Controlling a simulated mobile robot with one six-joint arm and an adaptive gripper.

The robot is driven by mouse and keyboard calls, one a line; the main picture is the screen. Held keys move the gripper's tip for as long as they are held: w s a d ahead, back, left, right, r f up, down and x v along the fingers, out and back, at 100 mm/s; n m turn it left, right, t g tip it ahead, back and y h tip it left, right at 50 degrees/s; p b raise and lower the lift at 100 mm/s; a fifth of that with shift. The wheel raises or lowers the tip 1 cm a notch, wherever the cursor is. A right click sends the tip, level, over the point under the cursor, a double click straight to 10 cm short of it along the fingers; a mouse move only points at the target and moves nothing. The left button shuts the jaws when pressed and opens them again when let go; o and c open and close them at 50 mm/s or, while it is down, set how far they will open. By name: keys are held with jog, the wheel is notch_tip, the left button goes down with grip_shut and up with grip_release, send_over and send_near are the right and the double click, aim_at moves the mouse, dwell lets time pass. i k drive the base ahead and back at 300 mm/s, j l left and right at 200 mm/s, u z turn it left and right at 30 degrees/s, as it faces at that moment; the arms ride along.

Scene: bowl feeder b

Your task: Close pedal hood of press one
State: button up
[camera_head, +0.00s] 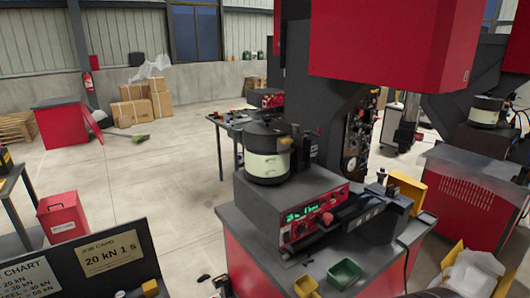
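A large red and dark grey press (392,45) stands at the upper middle and right. I cannot tell from the picture whether it is press one. In front of it a bowl feeder (267,152) sits on a grey control box with a red front panel (312,212) and a lit green display. I cannot make out a pedal or its hood; the floor at the foot of the press is hidden by the feeder's cabinet (255,262). My gripper is not in view.
A yellow container with white plastic (478,272) is at the bottom right. A green tray (344,273) and a yellow scoop (306,287) lie on the cabinet top. A job card board (110,255) and red box (62,216) are at lower left. Open floor (165,185) lies left of the cabinet.

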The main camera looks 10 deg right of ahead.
aim_at(410, 188)
jog(key=i+l+u, duration=0.2)
jog(key=l, duration=0.75)
jog(key=i+l+u, duration=0.2)
jog(key=l, duration=0.75)
jog(key=l+u, duration=0.2)
jog(key=l, duration=0.8)
jog(key=l+u, duration=0.1)
jog(key=l, duration=0.35)
jog(key=k+l+u, duration=0.1)
jog(key=l, duration=0.3)
jog(key=k+l+u, duration=0.1)
jog(key=l, duration=0.3)
jog(key=k+l, duration=0.1)
jog(key=l, duration=0.35)
jog(key=l+u, duration=0.15)
jog(key=l, duration=0.25)
jog(key=k+l+u, duration=0.1)
jog(key=l, duration=0.3)
jog(key=k+l+u, duration=0.1)
jog(key=l, duration=0.3)
jog(key=k+l, duration=0.1)
jog(key=l, duration=0.3)
jog(key=k+l, duration=0.1)
jog(key=l, duration=0.3)
jog(key=k+l, duration=0.1)
jog(key=l, duration=0.3)
